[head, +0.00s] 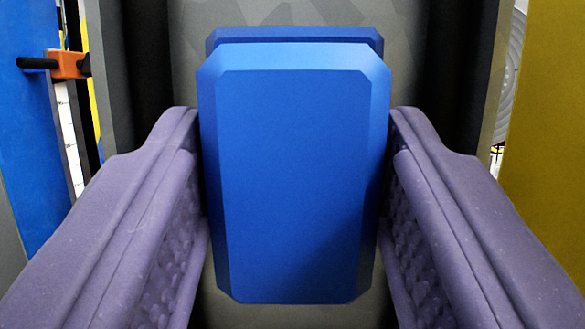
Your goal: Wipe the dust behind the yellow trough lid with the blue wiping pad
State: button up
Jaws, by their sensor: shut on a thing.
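The blue wiping pad (290,180) fills the middle of the head view, a block with bevelled edges and a second blue layer showing behind its top edge. My gripper (293,115) is shut on it, one purple finger against each side. Beyond the pad is a grey recessed surface (400,14) with faint angular patches near the top; I cannot tell whether these are dust. A yellow panel (548,120) stands at the right, possibly the trough lid. The pad hides most of the grey surface, so I cannot tell whether they touch.
Dark upright side walls (458,70) flank the grey surface closely on both sides. At the left are a blue panel (25,130) and an orange clamp (68,64) with a black handle. A narrow yellow strip (74,22) shows beside it.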

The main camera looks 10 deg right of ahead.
notch_tip(320, 180, down, 7)
jog(key=b, duration=0.7)
jog(key=shift+f, duration=0.1)
jog(key=shift+s, duration=0.1)
jog(key=shift+s+a+b, duration=0.2)
jog(key=shift+s+b, duration=0.15)
jog(key=shift+s, duration=0.6)
jog(key=shift+s+a+b, duration=0.2)
jog(key=shift+s+b, duration=0.2)
jog(key=shift+s, duration=0.5)
jog(key=shift+s+a+b, duration=0.2)
jog(key=shift+s+b, duration=0.15)
jog(key=shift+s, duration=0.6)
jog(key=s, duration=0.3)
jog(key=shift+a, duration=0.3)
